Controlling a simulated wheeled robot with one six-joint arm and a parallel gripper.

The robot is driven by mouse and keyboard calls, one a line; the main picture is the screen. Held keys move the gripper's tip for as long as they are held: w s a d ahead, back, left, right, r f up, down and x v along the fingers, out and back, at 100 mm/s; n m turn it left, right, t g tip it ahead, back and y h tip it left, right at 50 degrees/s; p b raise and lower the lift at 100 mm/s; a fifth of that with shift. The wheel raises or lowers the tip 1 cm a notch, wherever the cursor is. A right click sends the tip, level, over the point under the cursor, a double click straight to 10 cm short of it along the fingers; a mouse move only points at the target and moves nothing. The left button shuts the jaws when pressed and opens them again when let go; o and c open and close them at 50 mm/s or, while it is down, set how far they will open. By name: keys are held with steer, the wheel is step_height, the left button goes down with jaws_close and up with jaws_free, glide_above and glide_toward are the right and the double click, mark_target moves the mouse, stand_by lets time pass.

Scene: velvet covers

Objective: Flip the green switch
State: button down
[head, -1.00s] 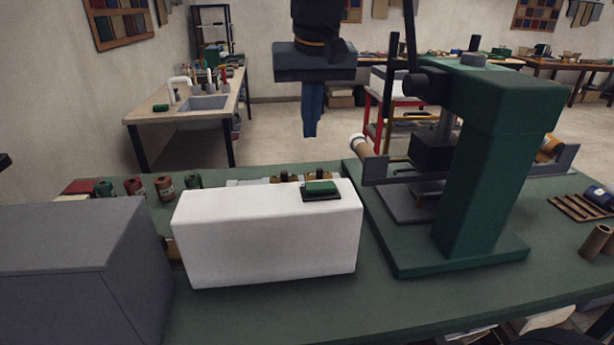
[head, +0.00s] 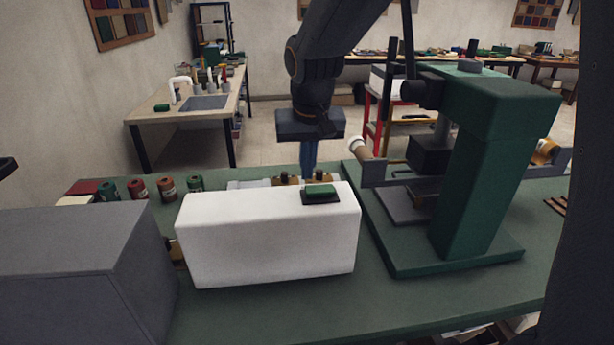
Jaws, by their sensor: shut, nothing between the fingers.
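The green switch (head: 320,191) is a small green rocker on a dark plate. It sits on top of a white box (head: 265,243), near the box's right end. My gripper (head: 309,178) points down just behind the white box and the switch, with its blue fingers shut and empty. The fingertips are partly hidden near the box's back edge. I cannot tell whether they touch anything.
A green press (head: 475,170) stands close on the right. A grey box (head: 75,265) stands at the left front. Several thread spools (head: 137,188) stand at the back left of the green table (head: 400,300). Small brown items (head: 287,179) lie behind the white box.

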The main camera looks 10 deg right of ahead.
mark_target(306, 191)
steer(key=shift+s+f+p, duration=0.1)
steer(key=shift+f+p, duration=0.35)
steer(key=shift+f, duration=1.2)
steer(key=shift+a+f, duration=0.15)
steer(key=shift+f, duration=0.2)
steer(key=shift+r, duration=0.2)
steer(key=shift+r+p, duration=0.6)
steer(key=shift+r, duration=0.05)
